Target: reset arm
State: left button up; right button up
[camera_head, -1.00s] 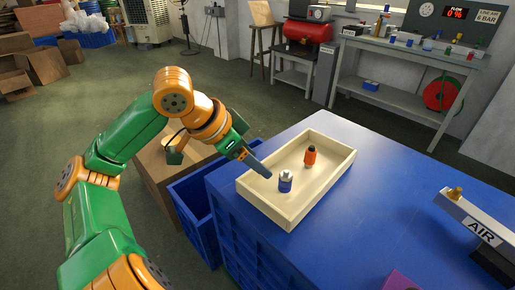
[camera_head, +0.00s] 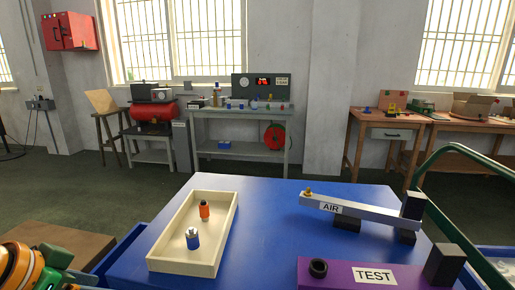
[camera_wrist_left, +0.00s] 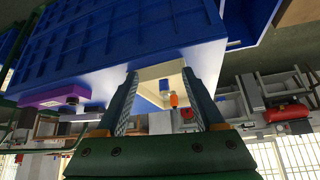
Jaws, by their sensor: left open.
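My left gripper shows in the wrist view (camera_wrist_left: 163,80), open, its two fingers apart with nothing held between them. In the head view only part of my left arm is in the lower left corner. The cream tray (camera_head: 228,228) lies on the blue table. A blue fitting with a silver top (camera_head: 192,239) and an orange fitting with a dark top (camera_head: 204,210) stand upright in it. Beyond the open fingers, the wrist view shows the tray (camera_wrist_left: 152,92), the blue fitting (camera_wrist_left: 164,85) and the orange fitting (camera_wrist_left: 174,100). My right gripper is not in view.
The grey AIR bar (camera_head: 370,212) and purple TEST block (camera_head: 330,276) are on the right of the blue table (camera_head: 262,215). A brown box (camera_head: 60,246) stands left of it. A grey workbench (camera_head: 240,113) is at the back. The table's middle is clear.

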pick_arm(q)
notch_tip(320, 180, down, 8)
jog(key=w+g, duration=0.1)
jog(key=w, duration=0.1)
jog(key=s+d+f+g, duration=0.1)
jog(key=s+d+f, duration=0.2)
jog(key=f, duration=0.4)
jog(key=s+d+f+g, duration=0.1)
jog(key=s+d+f, duration=0.2)
jog(key=f, duration=0.5)
jog(key=s+d+f+n+y, duration=0.1)
jog(key=s+d+f+n, duration=0.1)
jog(key=s+d+f, duration=0.35)
notch_tip(320, 180, down, 10)
jog(key=s+d+g, duration=0.1)
jog(key=s, duration=0.1)
jog(key=s+a+f+g+y, duration=0.1)
jog(key=s+a+f+g, duration=0.1)
jog(key=s+f, duration=1.15)
notch_tip(320, 180, up, 12)
jog(key=p, duration=1.4)
jog(key=shift+s+a+m, duration=0.15)
jog(key=shift+s+m, duration=0.2)
jog(key=shift+m, duration=0.05)
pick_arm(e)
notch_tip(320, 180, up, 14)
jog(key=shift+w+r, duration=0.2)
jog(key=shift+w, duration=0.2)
